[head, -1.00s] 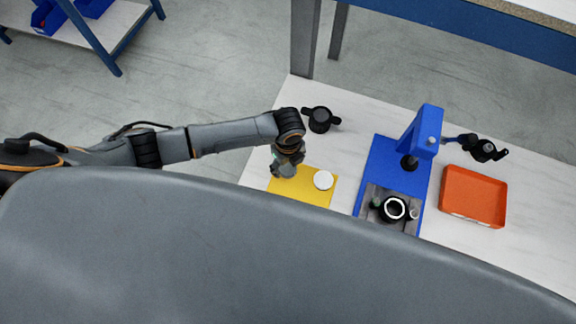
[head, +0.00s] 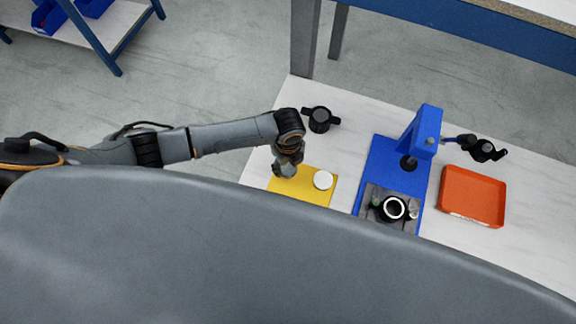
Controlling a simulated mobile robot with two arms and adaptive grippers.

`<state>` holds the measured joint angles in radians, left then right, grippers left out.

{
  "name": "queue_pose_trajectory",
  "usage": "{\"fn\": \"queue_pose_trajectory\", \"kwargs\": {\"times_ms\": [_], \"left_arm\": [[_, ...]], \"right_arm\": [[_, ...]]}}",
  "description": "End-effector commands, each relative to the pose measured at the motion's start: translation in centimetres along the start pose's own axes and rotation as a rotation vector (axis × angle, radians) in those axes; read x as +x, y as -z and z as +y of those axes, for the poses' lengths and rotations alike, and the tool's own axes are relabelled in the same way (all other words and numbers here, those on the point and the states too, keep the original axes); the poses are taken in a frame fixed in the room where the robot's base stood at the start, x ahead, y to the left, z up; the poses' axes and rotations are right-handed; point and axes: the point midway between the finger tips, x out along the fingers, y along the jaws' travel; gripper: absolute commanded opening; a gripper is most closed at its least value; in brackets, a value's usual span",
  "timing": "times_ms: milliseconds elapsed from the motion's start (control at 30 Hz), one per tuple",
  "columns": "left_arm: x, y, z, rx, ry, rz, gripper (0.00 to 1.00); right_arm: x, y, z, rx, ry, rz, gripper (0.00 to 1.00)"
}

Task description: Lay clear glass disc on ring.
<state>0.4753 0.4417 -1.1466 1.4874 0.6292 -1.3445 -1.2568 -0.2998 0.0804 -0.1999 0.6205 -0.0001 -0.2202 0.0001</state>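A pale round disc (head: 323,180) lies on the right part of a yellow mat (head: 316,199); it looks white, and I cannot tell whether it is the glass one. No clearly transparent disc can be made out. A black ring with a pale rim (head: 393,208) sits in a grey fixture (head: 371,195) on the blue press base. My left gripper (head: 284,171) points down over the mat's left part, left of the pale disc and apart from it. Its fingertips are small and partly hidden, so its opening and any held thing are unclear. My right gripper is out of view.
The blue press (head: 427,125) rises behind the fixture. A black part with side knobs (head: 320,119) stands behind the mat, and another black piece (head: 483,150) is right of the press. An orange tray (head: 473,196) lies at the right. My grey body hides the table's front.

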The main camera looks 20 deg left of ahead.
Motion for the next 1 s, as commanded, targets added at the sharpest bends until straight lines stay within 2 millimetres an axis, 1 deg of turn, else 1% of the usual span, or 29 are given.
{"fn": "queue_pose_trajectory", "kwargs": {"times_ms": [33, 67, 100, 567, 1000], "left_arm": [[0.0, 0.0, 0.0, 0.0, 0.0, 0.0, 0.48], [0.0, 0.0, 0.0, 0.0, 0.0, 0.0, 0.42], [0.0, 0.0, 0.0, 0.0, 0.0, 0.0, 0.38], [-0.2, 0.0, 0.0, 0.0, 0.0, 0.0, 0.38], [-2.3, 0.0, 0.0, 0.0, 0.0, 0.0, 0.38]], "right_arm": [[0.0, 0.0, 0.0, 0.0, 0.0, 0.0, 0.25], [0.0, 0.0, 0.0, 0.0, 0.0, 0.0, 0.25], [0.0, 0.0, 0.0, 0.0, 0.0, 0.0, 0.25], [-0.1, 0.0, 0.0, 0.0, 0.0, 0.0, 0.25], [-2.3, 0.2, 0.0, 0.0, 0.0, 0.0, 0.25]]}}
